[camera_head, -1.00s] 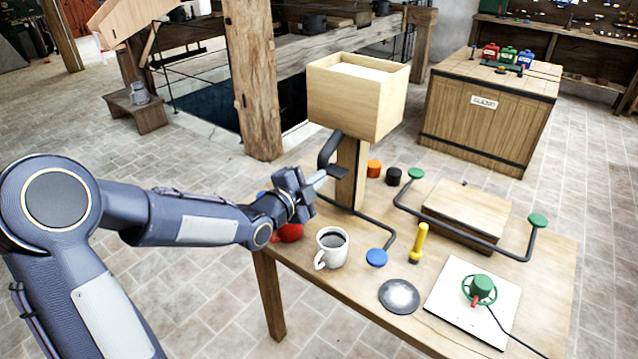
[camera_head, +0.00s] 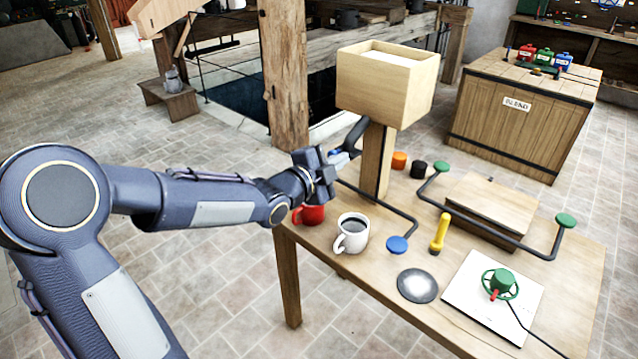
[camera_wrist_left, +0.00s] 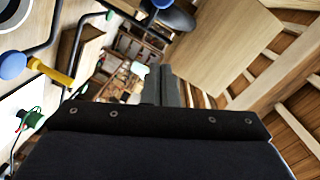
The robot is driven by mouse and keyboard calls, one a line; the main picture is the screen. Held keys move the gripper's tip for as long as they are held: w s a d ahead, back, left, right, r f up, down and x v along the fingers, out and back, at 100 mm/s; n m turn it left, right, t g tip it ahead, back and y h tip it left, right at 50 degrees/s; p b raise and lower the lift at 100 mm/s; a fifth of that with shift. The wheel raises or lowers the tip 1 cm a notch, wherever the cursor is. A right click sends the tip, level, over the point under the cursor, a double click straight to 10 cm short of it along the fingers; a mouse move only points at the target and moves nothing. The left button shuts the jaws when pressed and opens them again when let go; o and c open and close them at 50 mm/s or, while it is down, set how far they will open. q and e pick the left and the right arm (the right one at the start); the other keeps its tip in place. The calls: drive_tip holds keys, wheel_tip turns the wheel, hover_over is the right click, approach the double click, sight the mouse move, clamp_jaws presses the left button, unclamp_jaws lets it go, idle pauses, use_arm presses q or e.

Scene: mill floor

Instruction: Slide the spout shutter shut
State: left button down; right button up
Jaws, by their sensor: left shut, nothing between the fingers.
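A pale wooden hopper (camera_head: 385,88) stands on a post (camera_head: 377,165) at the table's back left. Its dark curved spout (camera_head: 355,134) hangs on the post's left side; it also shows in the left wrist view (camera_wrist_left: 176,19). My left gripper (camera_head: 347,160) is shut and empty, with its fingertips close by the spout's lower end. A small blue part shows at the fingertips. I cannot tell whether they touch it, and the shutter itself is not clearly visible. In the left wrist view the closed fingers (camera_wrist_left: 162,85) point toward the hopper's underside. My right gripper is out of view.
A dark bent rod with a blue knob (camera_head: 397,245) runs across the table (camera_head: 375,295).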

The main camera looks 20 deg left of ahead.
use_arm(q)
drive_tip(key=a+v, duration=0.1)
drive_tip(key=v, duration=0.7)
drive_tip(key=shift+f, duration=0.2)
drive_tip(key=shift+w, duration=0.15)
drive_tip(key=s+a+f+n+g+y, duration=0.2)
drive_tip(key=s+f+n+g+y, duration=0.1)
drive_tip(key=s+n, duration=0.3)
drive_tip(key=s+a+f+n+g+y, duration=0.2)
drive_tip(key=s+n, duration=0.4)
drive_tip(key=s+d+f+n+g+h, duration=0.1)
drive_tip(key=s+d+f+n+g, duration=0.1)
drive_tip(key=s, duration=0.5)
drive_tip(key=s+d+f+n+g+h, duration=0.2)
drive_tip(key=s+d+f+n+g, duration=0.1)
drive_tip(key=s, duration=0.4)
drive_tip(key=shift+d+n+h, duration=0.3)
drive_tip(key=shift+d+n, duration=0.4)
drive_tip(key=shift+d, duration=0.1)
